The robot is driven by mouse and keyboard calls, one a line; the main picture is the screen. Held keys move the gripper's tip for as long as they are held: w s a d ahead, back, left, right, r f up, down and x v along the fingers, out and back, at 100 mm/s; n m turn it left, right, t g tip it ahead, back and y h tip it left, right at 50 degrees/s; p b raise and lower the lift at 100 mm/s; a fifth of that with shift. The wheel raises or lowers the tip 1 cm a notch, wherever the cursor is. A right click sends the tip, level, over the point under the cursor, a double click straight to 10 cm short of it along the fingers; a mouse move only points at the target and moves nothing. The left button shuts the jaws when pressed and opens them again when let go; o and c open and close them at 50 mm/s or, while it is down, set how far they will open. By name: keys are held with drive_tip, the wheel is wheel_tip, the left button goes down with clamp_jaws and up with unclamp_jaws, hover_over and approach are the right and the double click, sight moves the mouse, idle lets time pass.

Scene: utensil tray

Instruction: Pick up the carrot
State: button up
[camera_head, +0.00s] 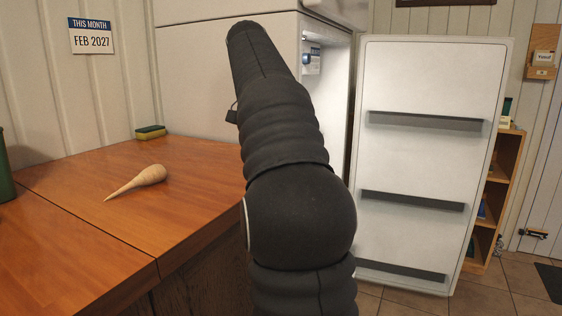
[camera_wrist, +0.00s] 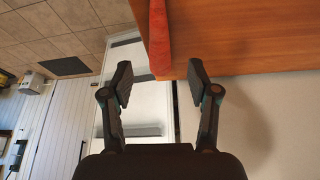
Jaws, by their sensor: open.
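A pale tan, carrot-shaped object (camera_head: 138,181) lies on the wooden counter (camera_head: 70,245) at the left in the head view. Its thick end points to the upper right and its thin tip to the lower left. In the head view my arm hides the gripper.
An open white fridge door (camera_head: 430,165) stands right of my arm. A sponge (camera_head: 150,132) lies at the back of the counter. A dark green object (camera_head: 5,170) is cut off at the left edge. The counter around the tan object is clear.

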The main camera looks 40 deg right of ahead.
drive_tip(key=shift+x, duration=2.6)
drive_tip(key=shift+d+r, duration=0.1)
drive_tip(key=shift+d, duration=0.05)
clamp_jaws()
